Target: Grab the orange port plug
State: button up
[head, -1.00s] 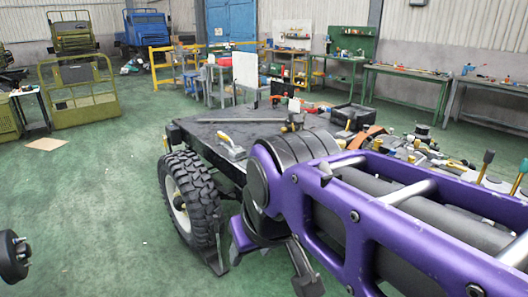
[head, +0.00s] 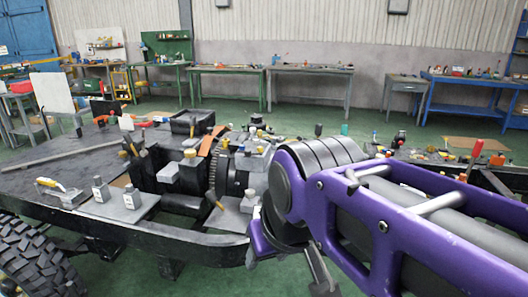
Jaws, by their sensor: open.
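I cannot single out the orange port plug for certain. Several small yellow and orange caps sit among the metal parts on the chassis frame (head: 215,243), too small to tell apart. A curved orange piece (head: 211,141) stands beside the dark toothed ring (head: 218,172) at mid-left. My gripper (head: 288,272) hangs at the lower middle, in front of the frame's near rail. Its jaws are apart, with nothing seen between them. My purple arm covers the lower right and hides part of the chassis behind it.
A black tyre (head: 40,262) is at the lower left. A yellow-handled trowel (head: 60,192) and metal blocks on a plate (head: 118,203) lie on the chassis deck. Workbenches (head: 310,70) line the back wall.

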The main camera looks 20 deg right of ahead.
aim_at(463, 177)
jog(key=z, duration=2.1)
